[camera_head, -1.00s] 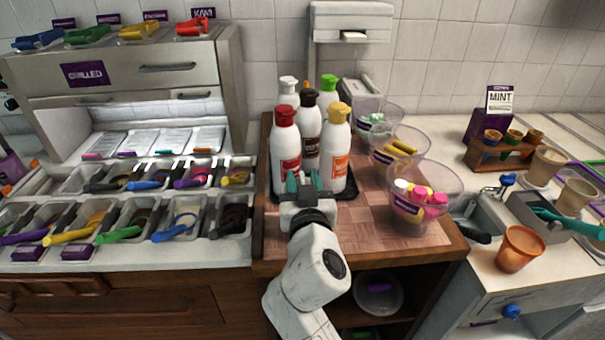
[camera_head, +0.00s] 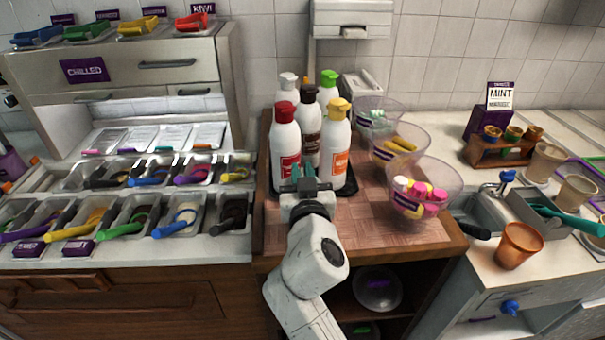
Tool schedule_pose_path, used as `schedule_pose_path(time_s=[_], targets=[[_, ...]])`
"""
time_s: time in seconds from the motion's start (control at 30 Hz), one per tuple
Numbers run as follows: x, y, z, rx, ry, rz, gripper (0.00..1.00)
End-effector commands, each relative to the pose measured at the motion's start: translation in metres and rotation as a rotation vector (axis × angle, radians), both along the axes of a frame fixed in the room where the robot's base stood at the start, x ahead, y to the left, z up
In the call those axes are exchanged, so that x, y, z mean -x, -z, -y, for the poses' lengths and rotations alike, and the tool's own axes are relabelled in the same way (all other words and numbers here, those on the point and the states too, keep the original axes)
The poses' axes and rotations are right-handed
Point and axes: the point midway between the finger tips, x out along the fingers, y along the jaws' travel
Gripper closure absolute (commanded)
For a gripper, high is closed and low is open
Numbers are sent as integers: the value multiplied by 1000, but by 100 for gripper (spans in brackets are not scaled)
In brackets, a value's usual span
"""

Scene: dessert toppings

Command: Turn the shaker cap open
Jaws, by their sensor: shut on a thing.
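Several white bottles stand upright in a cluster on a dark tray (camera_head: 346,190). They include a red-capped bottle (camera_head: 286,150), a dark-capped bottle (camera_head: 310,125), a yellow-capped bottle (camera_head: 335,155), a green-capped bottle (camera_head: 329,80) and a grey-capped bottle (camera_head: 288,88). I cannot tell which one is the shaker. My gripper (camera_head: 303,178) has teal fingertips and is at the front of the cluster, low before the red- and yellow-capped bottles, well below their caps. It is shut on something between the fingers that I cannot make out. The caps stay in clear view above it.
Clear bowls of toppings, the nearest with pink pieces (camera_head: 427,196), stand right of the bottles. Bare wooden board (camera_head: 375,235) lies in front. Topping bins with colored handles (camera_head: 130,220) fill the left counter. An orange cup (camera_head: 519,246) stands at right.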

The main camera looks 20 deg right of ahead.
Motion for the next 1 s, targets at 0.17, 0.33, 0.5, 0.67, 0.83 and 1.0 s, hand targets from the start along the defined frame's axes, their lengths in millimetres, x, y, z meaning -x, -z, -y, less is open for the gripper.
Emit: schedule_pose_path(time_s=[0.17,0.33,0.5,0.67,0.83,1.0], targets=[[0,-1,1,0,-30,0,100],[0,0,0,1,-69,0,100],[0,0,-1,1,-72,0,100],[0,0,-1,1,-71,0,77],[0,0,-1,0,-71,0,62],[0,0,-1,0,-71,0,62]])
